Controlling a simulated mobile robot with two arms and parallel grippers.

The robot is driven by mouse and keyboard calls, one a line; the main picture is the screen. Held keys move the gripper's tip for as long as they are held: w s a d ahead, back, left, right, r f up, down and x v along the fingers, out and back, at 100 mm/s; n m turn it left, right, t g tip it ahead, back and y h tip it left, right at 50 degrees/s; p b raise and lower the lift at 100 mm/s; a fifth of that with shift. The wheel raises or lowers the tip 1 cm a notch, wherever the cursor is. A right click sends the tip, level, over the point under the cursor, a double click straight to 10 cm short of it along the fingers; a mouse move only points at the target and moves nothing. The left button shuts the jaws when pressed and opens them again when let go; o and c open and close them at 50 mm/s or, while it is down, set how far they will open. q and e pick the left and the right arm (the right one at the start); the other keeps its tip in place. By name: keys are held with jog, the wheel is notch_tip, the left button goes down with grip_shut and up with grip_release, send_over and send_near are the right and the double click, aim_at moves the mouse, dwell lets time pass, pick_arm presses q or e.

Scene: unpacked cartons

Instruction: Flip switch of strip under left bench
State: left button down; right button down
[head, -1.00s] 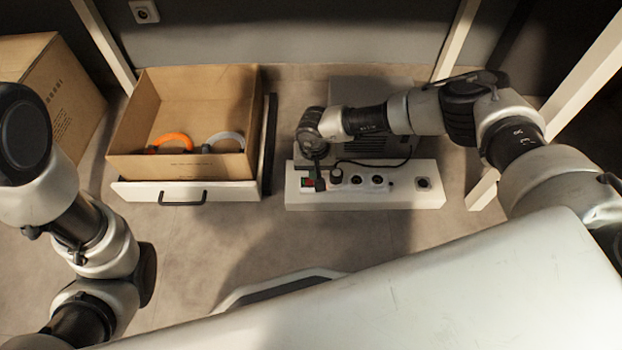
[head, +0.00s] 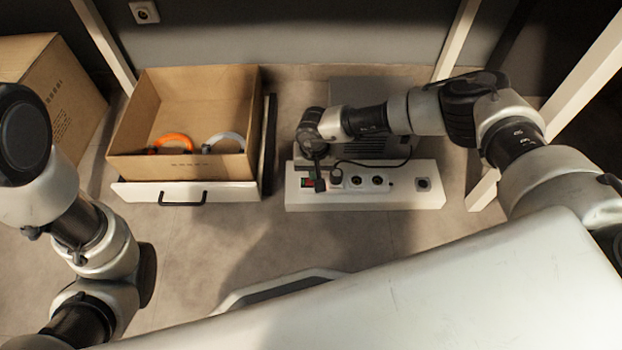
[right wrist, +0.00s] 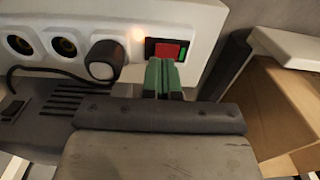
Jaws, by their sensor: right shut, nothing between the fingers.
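The white power strip (head: 405,190) lies on the floor in front of a grey box-shaped device. Its switch (head: 307,183) is at the left end and also shows in the right wrist view (right wrist: 163,48), with a red part and a green part. A small orange light glows beside it. My right gripper (head: 318,184) is at the switch. In the right wrist view its green fingertips (right wrist: 161,76) are together and empty, right at the switch's lower edge; I cannot tell if they touch it. My left arm is at the left, but its gripper is out of view.
A black plug (right wrist: 104,60) with a cable sits in the strip beside the switch. An open carton (head: 185,165) holding an orange ring and a grey ring stands on a drawer (head: 140,192) to the left. The grey device (head: 372,148) is behind the strip. The floor in front is clear.

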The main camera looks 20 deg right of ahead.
jog(key=shift+f+b, duration=1)
jog(key=shift+f, duration=0.2)
dwell(1.1)
notch_tip(320, 180, up, 7)
jog(key=p, duration=0.6)
jog(key=shift+r, duration=0.1)
dwell(0.4)
